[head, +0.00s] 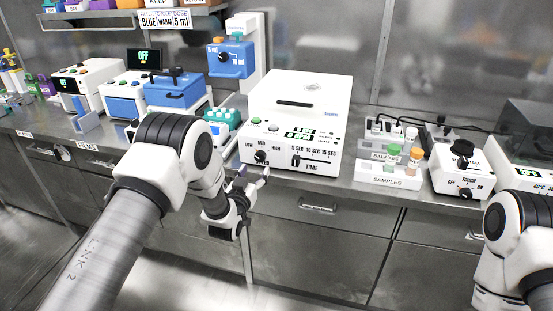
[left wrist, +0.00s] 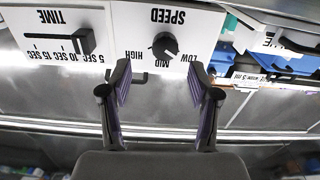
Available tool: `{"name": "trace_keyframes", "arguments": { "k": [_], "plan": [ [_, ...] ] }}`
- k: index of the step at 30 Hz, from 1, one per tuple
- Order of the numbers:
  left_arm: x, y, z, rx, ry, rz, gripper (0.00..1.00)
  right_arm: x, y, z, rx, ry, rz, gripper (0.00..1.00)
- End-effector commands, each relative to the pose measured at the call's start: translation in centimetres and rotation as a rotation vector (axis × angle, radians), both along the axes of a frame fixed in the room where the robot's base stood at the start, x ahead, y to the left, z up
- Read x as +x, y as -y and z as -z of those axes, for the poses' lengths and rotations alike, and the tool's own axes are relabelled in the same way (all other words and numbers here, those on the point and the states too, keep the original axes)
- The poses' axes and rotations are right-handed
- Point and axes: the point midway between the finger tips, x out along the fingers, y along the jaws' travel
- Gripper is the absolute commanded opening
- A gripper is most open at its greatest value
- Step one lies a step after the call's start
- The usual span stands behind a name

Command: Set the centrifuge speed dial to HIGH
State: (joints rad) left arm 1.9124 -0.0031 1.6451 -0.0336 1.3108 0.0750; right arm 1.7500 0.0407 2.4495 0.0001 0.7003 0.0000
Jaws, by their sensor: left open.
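The white centrifuge (head: 312,93) stands on the bench in the middle of the head view. Its black speed dial (head: 260,156) is at the lower left of the front panel, with LOW, MID and HIGH around it. In the left wrist view the panel is upside down, and the dial (left wrist: 164,45) has HIGH at left, MID below and LOW at right. I cannot tell its exact setting. My left gripper (head: 252,176) is open and empty in front of the dial, fingers apart and not touching it. The wrist view shows both fingertips (left wrist: 159,82) spread either side of the dial's line.
The time slider (head: 296,160) sits right of the dial. A samples rack (head: 388,181) and a white device with black knobs (head: 462,170) stand further right. Blue-and-white devices (head: 175,90) stand left. Drawer handles (head: 317,205) line the bench front below.

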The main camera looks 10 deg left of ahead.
Motion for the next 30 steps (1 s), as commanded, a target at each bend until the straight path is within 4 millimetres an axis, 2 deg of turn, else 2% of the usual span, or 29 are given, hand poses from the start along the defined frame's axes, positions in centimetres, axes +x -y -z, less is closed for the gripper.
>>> {"name": "trace_keyframes", "arguments": {
  "k": [12, 16, 22, 23, 27, 28, 30],
  "plan": [
    [6.6, 0.2, 0.1, 0.0, -0.003, -0.001, 0.62, 0.0, 0.0, -0.4, 0.0, -0.001, -0.001, 0.4],
    [7.4, 0.2, 0.2, 0.0, -0.006, -0.001, 0.62, 0.0, 0.0, -0.5, 0.0, -0.001, -0.001, 0.4],
    [7.4, 0.2, 0.2, 0.0, -0.007, -0.002, 0.62, 0.0, 0.0, -0.5, 0.0, -0.001, -0.001, 0.4],
    [7.4, 0.2, 0.2, 0.0, -0.007, -0.002, 0.55, 0.0, 0.0, -0.4, 0.0, -0.001, -0.001, 0.4],
    [7.4, 0.2, 0.2, 0.0, -0.007, -0.001, 0.05, 0.0, 0.0, -0.4, 0.0, -0.001, -0.001, 0.4],
    [7.4, 0.2, 0.2, 0.0, -0.007, -0.001, 0.02, 0.0, 0.0, -0.4, 0.0, -0.001, -0.001, 0.4],
    [7.4, 0.2, 0.2, 0.0, -0.007, -0.001, 0.02, 0.0, 0.0, -0.4, 0.0, -0.001, -0.001, 0.4]
  ]
}}
